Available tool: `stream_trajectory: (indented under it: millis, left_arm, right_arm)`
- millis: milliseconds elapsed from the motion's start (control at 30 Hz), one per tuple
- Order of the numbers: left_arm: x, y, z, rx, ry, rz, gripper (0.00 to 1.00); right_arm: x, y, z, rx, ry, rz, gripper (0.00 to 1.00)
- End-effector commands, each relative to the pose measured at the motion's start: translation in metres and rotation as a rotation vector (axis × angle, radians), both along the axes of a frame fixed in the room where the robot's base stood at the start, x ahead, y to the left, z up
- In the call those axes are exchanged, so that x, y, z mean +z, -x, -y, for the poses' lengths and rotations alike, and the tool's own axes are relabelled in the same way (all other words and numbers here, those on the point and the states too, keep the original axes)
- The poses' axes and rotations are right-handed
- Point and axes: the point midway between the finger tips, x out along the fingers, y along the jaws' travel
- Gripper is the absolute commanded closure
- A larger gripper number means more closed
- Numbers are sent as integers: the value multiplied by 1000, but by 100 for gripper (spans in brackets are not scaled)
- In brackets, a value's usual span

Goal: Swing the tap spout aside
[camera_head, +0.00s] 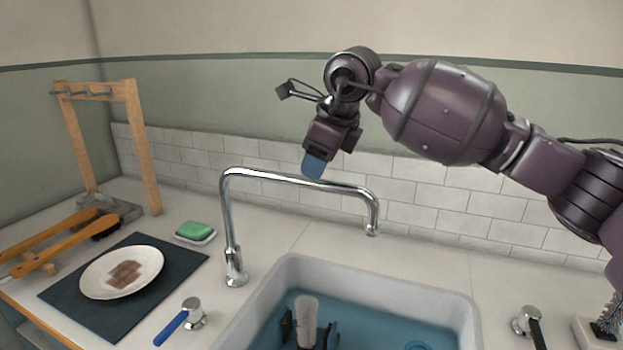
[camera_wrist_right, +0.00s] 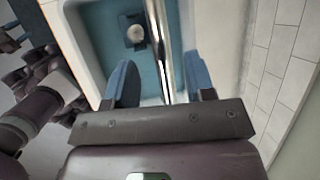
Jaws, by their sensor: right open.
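The chrome tap has a tall riser at the sink's left back corner. Its spout (camera_head: 290,178) runs right and ends in a down-turned nozzle over the sink. My right gripper (camera_head: 314,167) points down at the middle of the spout, its blue fingertip just above the tube in the head view. In the right wrist view my right gripper (camera_wrist_right: 160,88) is open and empty, with the spout (camera_wrist_right: 158,45) passing between its blue fingers. I cannot tell whether they touch it. Dark parts at the wrist view's left edge may include my left gripper; its jaws are unclear.
The white sink (camera_head: 462,305) holds blue water and an upright pale brush-like piece (camera_head: 306,315). A blue-handled tap lever (camera_head: 172,328), soap (camera_head: 195,230), a plate (camera_head: 95,285) on a dark mat and a wooden rack (camera_head: 143,150) stand left. A tiled wall (camera_head: 440,195) runs behind.

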Motion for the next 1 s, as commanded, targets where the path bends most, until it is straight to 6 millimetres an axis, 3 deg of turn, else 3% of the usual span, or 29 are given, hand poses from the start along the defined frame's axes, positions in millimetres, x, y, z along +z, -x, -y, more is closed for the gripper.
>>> stream_trajectory:
  millis: [100,300,700,767,1000]
  left_arm:
    - [-1,-4,1,-3,0,6,57]
    - [-1,-11,1,-8,-1,15,57]
    - [-4,-8,0,-7,-3,8,57]
    - [-4,-7,-1,-6,-4,7,57]
    - [-5,-6,-1,-6,-4,4,57]
  right_arm:
    - [-21,-6,-6,1,0,-5,51]
    - [-37,-13,-12,0,-1,-2,51]
    - [-41,-14,-13,0,-1,1,51]
    - [-41,-14,-13,0,-1,1,57]
    - [-41,-14,-13,0,-1,1,93]
